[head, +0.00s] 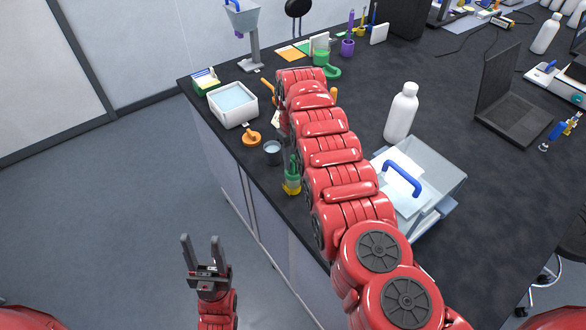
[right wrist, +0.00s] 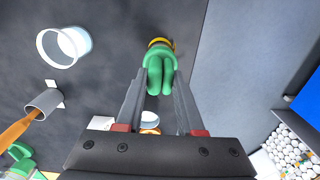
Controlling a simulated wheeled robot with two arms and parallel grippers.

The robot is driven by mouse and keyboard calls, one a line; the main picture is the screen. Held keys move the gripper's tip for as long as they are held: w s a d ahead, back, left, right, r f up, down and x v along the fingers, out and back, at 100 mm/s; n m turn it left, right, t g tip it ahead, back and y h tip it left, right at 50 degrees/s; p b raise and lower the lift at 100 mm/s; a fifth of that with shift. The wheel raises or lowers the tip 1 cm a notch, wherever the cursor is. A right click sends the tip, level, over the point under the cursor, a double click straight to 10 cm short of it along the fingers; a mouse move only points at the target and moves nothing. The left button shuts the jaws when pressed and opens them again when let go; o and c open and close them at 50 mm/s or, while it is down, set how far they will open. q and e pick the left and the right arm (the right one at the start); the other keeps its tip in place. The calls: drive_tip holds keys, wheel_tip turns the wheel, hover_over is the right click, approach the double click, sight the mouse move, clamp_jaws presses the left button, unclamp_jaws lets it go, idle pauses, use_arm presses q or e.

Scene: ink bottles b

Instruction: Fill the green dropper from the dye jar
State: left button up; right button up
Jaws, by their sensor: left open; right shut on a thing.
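The green dropper (head: 291,168) shows in the head view just left of my right arm, near the table's left edge. A yellowish jar-like thing (head: 292,188) is directly below it. In the right wrist view my right gripper (right wrist: 160,78) is shut on the dropper's green upper part (right wrist: 160,70), with a yellow rim (right wrist: 159,43) just beyond it. The dropper's lower end is hidden, so I cannot tell how deep it sits. In the head view my right arm mostly hides that gripper. My left gripper (head: 202,242) is open and empty, over the floor.
A grey cup (head: 272,151), an orange piece (head: 251,138) and a white tub (head: 253,107) stand near the dropper. A white bottle (head: 401,112) and a clear bin with a blue handle (head: 444,172) are right of my arm. A laptop (head: 512,105) is further right.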

wheel_tip(320, 180, up, 3)
drive_tip(key=shift+f+p, duration=0.2)
drive_tip(key=shift+p, duration=0.65)
wheel_tip(320, 180, up, 2)
drive_tip(key=shift+p, duration=0.5)
drive_tip(key=shift+r, duration=0.1)
drive_tip(key=shift+r+p, duration=0.35)
drive_tip(key=shift+r, duration=2.05)
drive_tip(key=shift+d, duration=0.1)
